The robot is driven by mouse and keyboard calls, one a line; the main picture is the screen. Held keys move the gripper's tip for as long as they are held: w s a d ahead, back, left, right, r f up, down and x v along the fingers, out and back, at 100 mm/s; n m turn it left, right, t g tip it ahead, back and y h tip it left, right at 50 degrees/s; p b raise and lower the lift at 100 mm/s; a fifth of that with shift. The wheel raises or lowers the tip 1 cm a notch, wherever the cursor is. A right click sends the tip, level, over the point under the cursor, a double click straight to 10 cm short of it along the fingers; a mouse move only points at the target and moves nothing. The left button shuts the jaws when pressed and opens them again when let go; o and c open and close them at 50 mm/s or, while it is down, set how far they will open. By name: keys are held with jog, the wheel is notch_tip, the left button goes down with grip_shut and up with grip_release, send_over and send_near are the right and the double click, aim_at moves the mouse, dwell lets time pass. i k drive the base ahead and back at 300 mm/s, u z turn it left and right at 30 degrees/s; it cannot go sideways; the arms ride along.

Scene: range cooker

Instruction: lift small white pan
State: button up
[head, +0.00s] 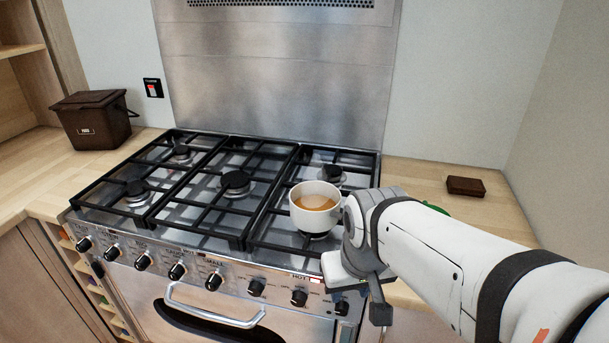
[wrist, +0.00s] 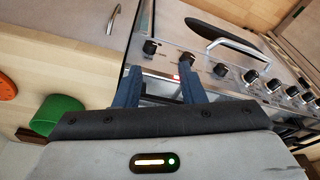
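The small white pan (head: 302,212) holds a brown liquid and appears to sit upright on the front right grate of the cooker (head: 232,232). Its right side is close to my wrist in the head view, and any handle there is hidden. My gripper shows in the wrist view (wrist: 157,78) with its two blue-grey fingers apart and no pan between them. The cooker's front corner and knobs lie beyond the fingers. In the head view my arm comes in from the right, and the fingertips cannot be made out clearly. The pan does not show in the wrist view.
A brown lidded bin (head: 95,122) stands on the left counter. A small dark brown block (head: 466,186) lies on the right counter. A green object (wrist: 58,114) and an orange one (wrist: 7,88) lie near my gripper. The other grates are empty.

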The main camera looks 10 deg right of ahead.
aim_at(315, 203)
jog(key=z, duration=1.05)
jog(key=k, duration=1.5)
jog(key=u, duration=0.65)
jog(key=i, duration=1)
jog(key=u, duration=0.1)
